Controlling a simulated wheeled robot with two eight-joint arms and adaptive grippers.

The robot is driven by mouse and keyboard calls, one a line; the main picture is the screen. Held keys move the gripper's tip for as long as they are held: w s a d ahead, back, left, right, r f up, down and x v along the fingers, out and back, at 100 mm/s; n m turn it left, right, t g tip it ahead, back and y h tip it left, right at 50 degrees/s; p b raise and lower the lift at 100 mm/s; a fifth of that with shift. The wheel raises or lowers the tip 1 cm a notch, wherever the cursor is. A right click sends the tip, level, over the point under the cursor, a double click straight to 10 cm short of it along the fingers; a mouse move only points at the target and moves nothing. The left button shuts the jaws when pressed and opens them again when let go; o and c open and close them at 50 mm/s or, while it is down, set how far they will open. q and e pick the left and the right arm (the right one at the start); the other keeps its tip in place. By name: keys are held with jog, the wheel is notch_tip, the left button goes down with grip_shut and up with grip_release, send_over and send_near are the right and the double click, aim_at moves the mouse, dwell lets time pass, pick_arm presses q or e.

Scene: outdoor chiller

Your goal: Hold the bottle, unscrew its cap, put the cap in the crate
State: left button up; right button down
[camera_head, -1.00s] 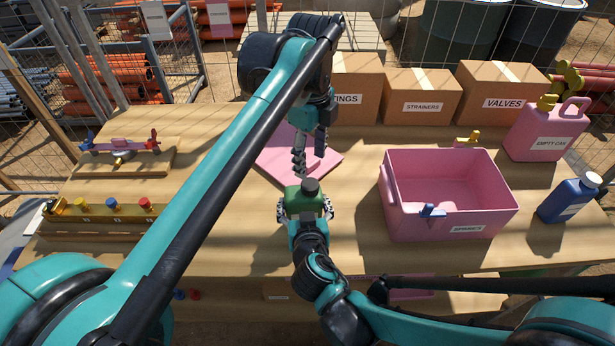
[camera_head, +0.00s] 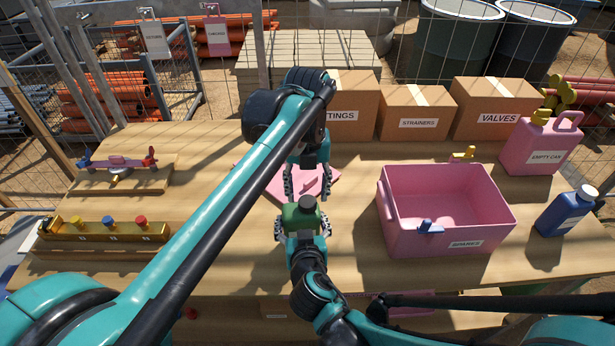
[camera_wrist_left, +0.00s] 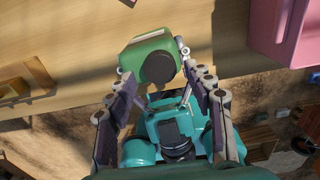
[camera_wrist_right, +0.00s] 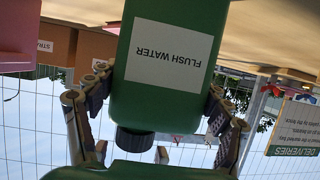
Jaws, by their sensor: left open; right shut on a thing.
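The green bottle (camera_head: 303,218) has a dark grey cap (camera_head: 308,201) on its top. It stands upright in my right gripper (camera_head: 303,236), whose fingers are shut on its sides. The right wrist view shows the bottle (camera_wrist_right: 168,75) close up, with a "FLUSH WATER" label. My left gripper (camera_head: 307,184) is open and empty, pointing down just above and behind the cap. In the left wrist view the cap (camera_wrist_left: 160,68) lies beyond the open fingers, roughly between them. The pink crate (camera_head: 440,246), labelled "SPARES", stands to the right on the table and looks empty.
A pink board (camera_head: 325,182) lies behind the bottle. A blue bottle (camera_head: 566,212) and a pink can (camera_head: 541,147) stand right of the crate. Cardboard boxes (camera_head: 417,112) line the back. Left are a valve rack (camera_head: 105,232) and a wooden board (camera_head: 122,180).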

pick_arm(q)
jog(key=shift+f, duration=1.4)
